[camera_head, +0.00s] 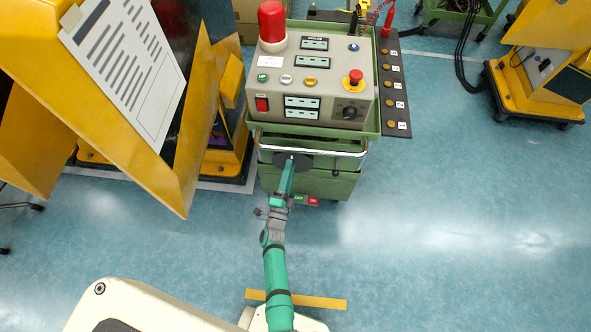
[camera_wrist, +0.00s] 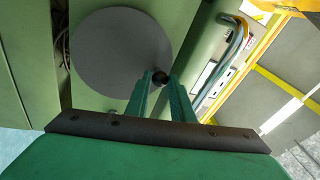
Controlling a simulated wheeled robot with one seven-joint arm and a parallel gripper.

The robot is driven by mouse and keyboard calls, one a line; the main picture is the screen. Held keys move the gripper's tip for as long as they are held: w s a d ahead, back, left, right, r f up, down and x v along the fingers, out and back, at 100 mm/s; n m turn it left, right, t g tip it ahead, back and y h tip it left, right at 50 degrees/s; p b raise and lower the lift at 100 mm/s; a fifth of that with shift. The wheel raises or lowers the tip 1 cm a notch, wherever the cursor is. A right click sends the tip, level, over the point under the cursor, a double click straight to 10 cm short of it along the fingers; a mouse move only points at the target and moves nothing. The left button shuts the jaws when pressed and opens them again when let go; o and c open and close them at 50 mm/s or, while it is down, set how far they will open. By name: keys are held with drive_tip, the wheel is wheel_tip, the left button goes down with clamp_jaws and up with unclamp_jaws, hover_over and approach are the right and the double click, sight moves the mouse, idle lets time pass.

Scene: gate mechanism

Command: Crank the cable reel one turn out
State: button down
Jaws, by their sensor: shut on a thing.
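The cable reel shows in the wrist view as a flat grey disc (camera_wrist: 120,52) on the green cabinet front. A small dark crank knob (camera_wrist: 159,76) stands at the disc's lower right edge. My gripper (camera_wrist: 160,84) has its two green fingers on either side of this knob and is shut on it. In the head view, my gripper (camera_head: 291,162) reaches to the front of the green cabinet (camera_head: 340,186), under its chrome rail. Only a dark sliver of the reel (camera_head: 305,161) shows there, and the knob is hidden. No cable can be made out on the reel.
The cabinet top carries a control panel (camera_head: 325,84) with a red lamp (camera_head: 271,22) and buttons. The chrome rail (camera_head: 330,152) crosses above my gripper. A yellow machine with a paper sheet (camera_head: 125,70) stands close on the left.

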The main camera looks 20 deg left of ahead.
drive_tip(key=shift+d, duration=0.1)
idle(0.3)
drive_tip(key=c, duration=1.5)
unclamp_jaws()
drive_tip(key=shift+c, duration=0.2)
drive_tip(key=shift+s, duration=0.1)
drive_tip(key=v, duration=1)
drive_tip(key=shift+s, duration=0.3)
drive_tip(key=shift+f, duration=0.1)
